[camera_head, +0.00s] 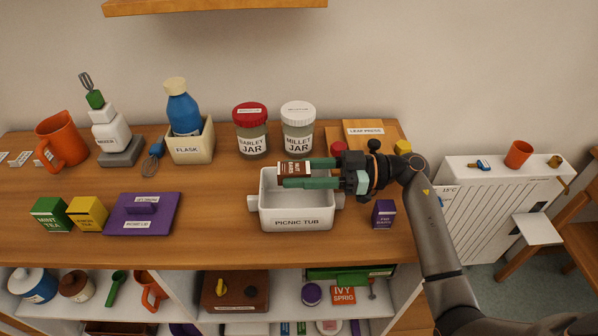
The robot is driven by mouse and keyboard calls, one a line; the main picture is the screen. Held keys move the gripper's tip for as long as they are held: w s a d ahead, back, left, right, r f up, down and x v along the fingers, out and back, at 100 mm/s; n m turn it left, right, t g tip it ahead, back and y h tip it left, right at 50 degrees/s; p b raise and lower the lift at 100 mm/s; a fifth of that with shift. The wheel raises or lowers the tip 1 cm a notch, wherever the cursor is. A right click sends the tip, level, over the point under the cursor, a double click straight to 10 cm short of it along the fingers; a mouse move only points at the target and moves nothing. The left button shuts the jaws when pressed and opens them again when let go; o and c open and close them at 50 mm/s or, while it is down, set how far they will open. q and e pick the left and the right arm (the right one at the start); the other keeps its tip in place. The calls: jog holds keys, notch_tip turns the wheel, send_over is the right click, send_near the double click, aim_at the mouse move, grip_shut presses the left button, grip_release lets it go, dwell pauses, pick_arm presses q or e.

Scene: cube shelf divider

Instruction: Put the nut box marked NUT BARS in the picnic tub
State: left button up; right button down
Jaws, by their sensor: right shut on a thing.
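The picnic tub (297,224) is a white open tub labelled PICNIC TUB, standing upright near the front edge of the wooden top. My right gripper (300,174) comes in from the right, above the tub. It is shut on a small brown box with a pale label, the nut box (291,167). The box is over the back part of the tub's opening; its lower part is hidden by a finger, and its lettering is too small to read surely. My left gripper is not in view.
A purple box (383,214) stands right of the tub. A purple lid (141,217) lies at left, beside a yellow tea box (88,214) and a green one (49,215). Behind stand the barley jar (251,131), millet jar (298,129) and flask (183,110).

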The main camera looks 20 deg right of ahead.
jog(key=c, duration=0.8)
grip_release()
jog(key=o, duration=0.4)
jog(key=shift+o, duration=0.2)
jog(key=d+r+p, duration=0.1)
jog(key=p, duration=0.1)
jog(key=d+r+p, duration=0.1)
jog(key=r+p, duration=0.1)
jog(key=s+d+r+p, duration=0.1)
jog(key=r+p, duration=0.1)
